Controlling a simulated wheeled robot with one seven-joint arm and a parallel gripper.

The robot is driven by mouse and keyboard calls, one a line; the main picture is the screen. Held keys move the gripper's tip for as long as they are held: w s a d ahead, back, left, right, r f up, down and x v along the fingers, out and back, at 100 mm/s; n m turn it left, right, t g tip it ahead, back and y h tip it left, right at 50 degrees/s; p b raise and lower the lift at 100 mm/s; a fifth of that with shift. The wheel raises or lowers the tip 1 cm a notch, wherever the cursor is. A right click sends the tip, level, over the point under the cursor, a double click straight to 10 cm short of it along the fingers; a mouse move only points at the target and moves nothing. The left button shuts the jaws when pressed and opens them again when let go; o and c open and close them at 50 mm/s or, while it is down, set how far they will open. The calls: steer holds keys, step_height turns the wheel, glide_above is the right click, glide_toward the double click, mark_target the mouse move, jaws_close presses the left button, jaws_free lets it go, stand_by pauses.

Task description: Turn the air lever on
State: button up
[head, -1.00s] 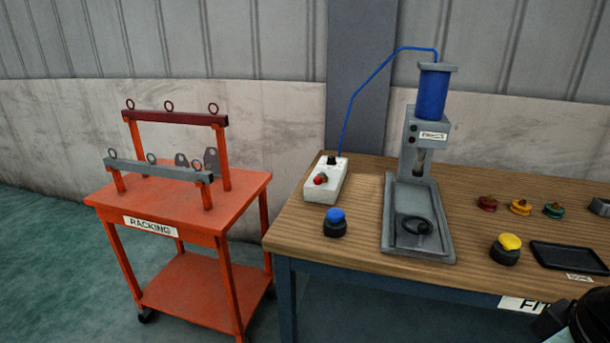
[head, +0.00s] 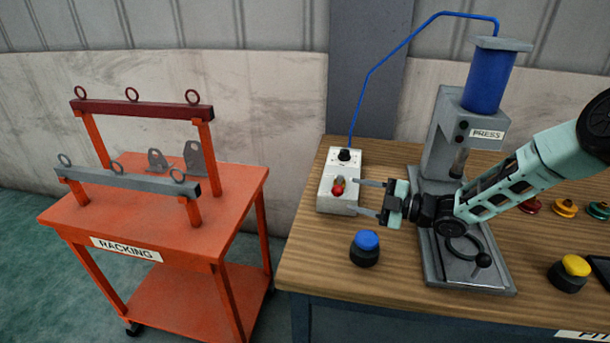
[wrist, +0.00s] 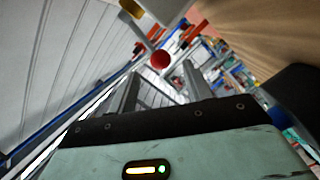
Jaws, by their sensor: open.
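The air lever has a red end (head: 338,186) and sits on the front of a white box (head: 337,208) at the table's left back. In the wrist view its red round end (wrist: 160,59) shows just beyond and between my fingertips. My gripper (head: 359,196) is open and empty, reaching in from the right. Its two fingers point left at the lever and look close to the box; I cannot tell whether they touch it. In the wrist view my gripper (wrist: 160,78) has a finger on each side of the lever, with a gap between.
A blue hose (head: 362,90) runs from the box to the press (head: 445,130), which stands close behind my gripper. A blue button (head: 366,243) stands in front of the box. An orange racking cart (head: 150,225) with lifting beams stands left of the wooden table (head: 320,270).

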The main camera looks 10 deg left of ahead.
mark_target(339, 184)
steer(key=shift+w+a+f+n+g+y, duration=0.2)
steer(key=shift+w+a+n+g+y, duration=0.1)
steer(key=shift+a+n+y, duration=0.1)
steer(key=p+x, duration=0.2)
steer(key=x, duration=0.5)
steer(key=shift+s+a, duration=0.1)
jaws_close()
